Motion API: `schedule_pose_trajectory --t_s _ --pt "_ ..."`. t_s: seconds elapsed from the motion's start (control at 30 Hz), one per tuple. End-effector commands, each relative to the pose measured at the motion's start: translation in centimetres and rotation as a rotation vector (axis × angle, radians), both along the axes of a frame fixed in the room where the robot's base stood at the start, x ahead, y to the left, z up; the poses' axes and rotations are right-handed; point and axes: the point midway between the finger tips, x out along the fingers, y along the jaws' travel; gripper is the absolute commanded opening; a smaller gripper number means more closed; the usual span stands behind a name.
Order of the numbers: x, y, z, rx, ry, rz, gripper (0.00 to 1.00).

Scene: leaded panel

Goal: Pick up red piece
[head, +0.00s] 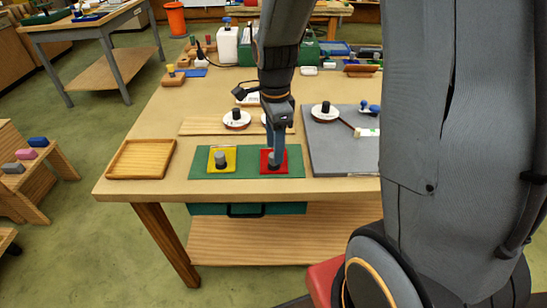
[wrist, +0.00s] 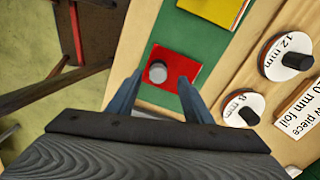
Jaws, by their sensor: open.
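The red piece (head: 282,166) is a flat red square with a dark round knob, lying on the green mat (head: 238,173) near the table's front edge. In the wrist view the red piece (wrist: 184,70) shows with its grey-topped knob between my fingers. My gripper (head: 275,162) is open over the red piece, with one finger on each side of the knob (wrist: 157,72). I cannot tell whether the fingers touch the piece. A yellow piece (head: 230,154) with a similar knob lies to the left on the same mat.
An empty wooden tray (head: 113,176) sits at the left of the table. White discs with black knobs, labelled 12 mm (wrist: 274,62) and 8 mm (wrist: 231,108), lie behind the mat. A grey board (head: 325,152) is on the right.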

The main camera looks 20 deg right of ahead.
Motion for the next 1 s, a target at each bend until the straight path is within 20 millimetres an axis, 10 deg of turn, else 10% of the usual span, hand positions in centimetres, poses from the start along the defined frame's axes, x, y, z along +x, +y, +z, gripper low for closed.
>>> schedule_pose_trajectory --t_s 0.6,0.87,1.0 --pt "-0.4 0.2 -3.7 0.0 0.0 0.006 0.46" --pt "-0.4 0.2 -3.6 0.0 0.0 0.006 0.04" --pt "-0.4 0.2 -3.6 0.0 0.0 0.006 0.04"
